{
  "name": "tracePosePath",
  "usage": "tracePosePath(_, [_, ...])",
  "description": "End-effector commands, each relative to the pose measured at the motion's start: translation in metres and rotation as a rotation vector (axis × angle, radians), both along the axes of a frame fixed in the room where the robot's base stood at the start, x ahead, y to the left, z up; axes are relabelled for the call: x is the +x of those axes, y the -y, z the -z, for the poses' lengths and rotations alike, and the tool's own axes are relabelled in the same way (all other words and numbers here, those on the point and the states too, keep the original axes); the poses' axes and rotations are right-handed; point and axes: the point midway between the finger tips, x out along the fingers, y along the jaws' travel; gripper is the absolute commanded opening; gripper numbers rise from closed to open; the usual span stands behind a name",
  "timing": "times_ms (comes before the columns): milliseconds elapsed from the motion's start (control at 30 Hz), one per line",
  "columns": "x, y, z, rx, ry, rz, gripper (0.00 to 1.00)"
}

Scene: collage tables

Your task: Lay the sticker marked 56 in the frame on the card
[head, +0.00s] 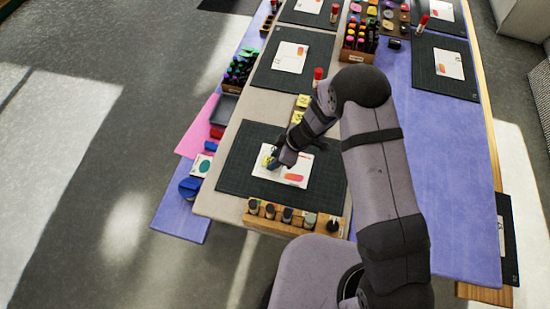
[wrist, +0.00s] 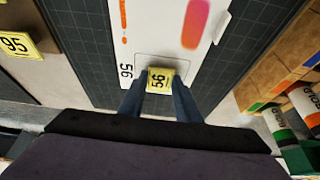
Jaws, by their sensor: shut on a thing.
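The yellow sticker marked 56 (wrist: 159,79) is between the fingertips of my gripper (wrist: 160,88) in the wrist view. My gripper is shut on it. The white card (wrist: 165,25) lies under and ahead of it, with a thin outlined frame (wrist: 190,56) and a printed 56 beside the frame. The sticker overlaps the near part of the frame in this view; I cannot tell whether it touches the card. In the head view my gripper (head: 271,163) is over the left part of the card (head: 292,177), and the sticker is hard to make out.
The card lies on a dark cutting mat (head: 237,163). A wooden rack of bottles (head: 292,216) stands at the mat's near edge. Another yellow sticker marked 95 (wrist: 15,44) lies left of the mat. More yellow stickers (head: 302,101) lie beyond the mat. Trays stand at the left.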

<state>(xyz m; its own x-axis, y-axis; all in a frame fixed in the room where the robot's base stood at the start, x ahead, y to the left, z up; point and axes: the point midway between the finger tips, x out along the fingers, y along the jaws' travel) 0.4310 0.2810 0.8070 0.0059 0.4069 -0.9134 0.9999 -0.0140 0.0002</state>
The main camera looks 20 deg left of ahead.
Motion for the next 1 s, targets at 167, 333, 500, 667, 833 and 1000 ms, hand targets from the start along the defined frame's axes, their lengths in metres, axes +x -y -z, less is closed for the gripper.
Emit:
tracePosePath(167, [-0.0003, 0.0002, -0.0007, -0.001, -0.001, 0.0, 0.19])
tracePosePath(333, [-0.0003, 0.0003, -0.0009, -0.001, -0.001, 0.0, 0.19])
tracePosePath(500, [-0.0001, 0.0001, -0.0003, 0.0, 0.0, 0.001, 0.19])
tracePosePath(667, [0.0, 0.0001, 0.0002, 0.0, 0.0, 0.0, 0.19])
tracePosePath(833, [-0.0001, 0.0002, 0.0001, 0.0, 0.0, 0.0, 0.19])
tracePosePath(1000, [-0.0001, 0.0001, 0.0, 0.0, 0.0, 0.0, 0.52])
